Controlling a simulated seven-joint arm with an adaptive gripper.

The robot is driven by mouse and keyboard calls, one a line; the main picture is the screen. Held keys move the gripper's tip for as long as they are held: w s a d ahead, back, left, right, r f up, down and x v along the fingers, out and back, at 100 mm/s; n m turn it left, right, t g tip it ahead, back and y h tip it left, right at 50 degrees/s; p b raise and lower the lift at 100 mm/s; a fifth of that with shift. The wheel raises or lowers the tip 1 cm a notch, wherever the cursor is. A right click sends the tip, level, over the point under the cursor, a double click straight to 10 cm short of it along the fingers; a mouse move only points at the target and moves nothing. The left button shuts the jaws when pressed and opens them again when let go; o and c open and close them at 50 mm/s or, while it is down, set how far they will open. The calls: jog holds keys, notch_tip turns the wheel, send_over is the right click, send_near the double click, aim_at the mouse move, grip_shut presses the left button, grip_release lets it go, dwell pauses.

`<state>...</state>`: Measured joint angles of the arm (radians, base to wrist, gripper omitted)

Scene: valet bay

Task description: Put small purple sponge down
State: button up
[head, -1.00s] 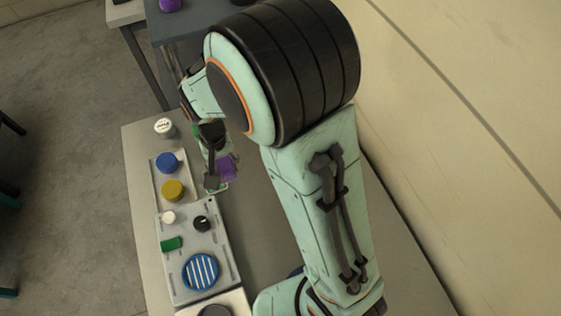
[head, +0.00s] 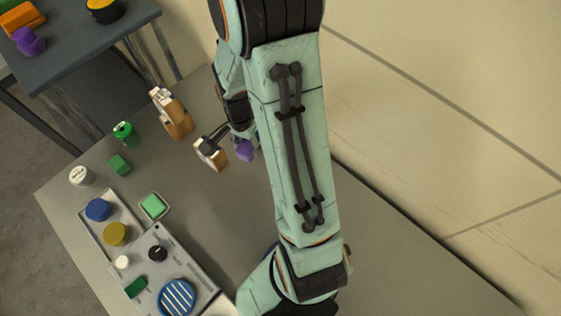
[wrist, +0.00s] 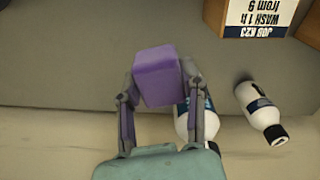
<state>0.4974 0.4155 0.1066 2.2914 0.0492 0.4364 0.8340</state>
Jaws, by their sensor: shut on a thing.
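The small purple sponge (wrist: 157,75) is a block held between the two fingers of my gripper (wrist: 160,92) in the wrist view. My gripper is shut on it. In the head view the sponge (head: 245,150) shows below my gripper (head: 236,138), over the back part of the grey table (head: 215,210), right of a tan box. My arm and gripper hide part of it. I cannot tell whether the sponge touches the table.
Two white bottles with dark caps (wrist: 262,112) lie near the right finger in the wrist view. A labelled box (wrist: 257,18) stands beyond. A tan box (head: 210,153), a green sponge (head: 153,205) and a tray (head: 125,248) sit left.

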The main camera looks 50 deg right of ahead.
jog(key=s+d+m, duration=0.3)
jog(key=s+d, duration=0.2)
jog(key=d, duration=0.2)
jog(key=shift+m, duration=0.3)
jog(key=f, duration=0.8)
jog(key=shift+s+f, duration=0.2)
jog(key=shift+f, duration=0.05)
jog(key=shift+f, duration=0.15)
jog(key=o, duration=0.8)
jog(key=shift+o, duration=0.2)
